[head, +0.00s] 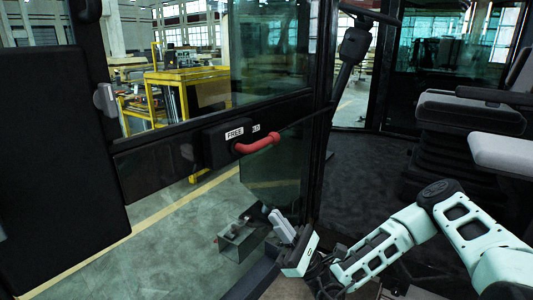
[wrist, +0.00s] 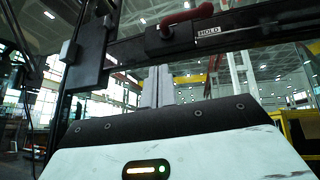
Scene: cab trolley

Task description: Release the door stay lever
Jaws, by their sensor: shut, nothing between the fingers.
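The door stay lever (head: 260,143) is a red bent handle on a black box (head: 213,147) fixed to the door's crossbar. It points right in the head view. A FREE label (head: 234,133) shows on the box; a second label beside it is partly hidden. In the wrist view the red lever (wrist: 190,16) is at the top, with a HOLD label (wrist: 208,32) below its right side. My gripper (head: 276,217) is below the lever, apart from it. Its grey fingers (wrist: 158,86) are together and hold nothing.
The glazed door's black frame (head: 160,158) crosses the left. A grey latch handle (head: 105,99) sits on it. A grey metal box (head: 240,238) lies low beside my gripper. The steering column (head: 349,62) and seat (head: 470,112) stand right. A yellow trolley (head: 187,77) is beyond the glass.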

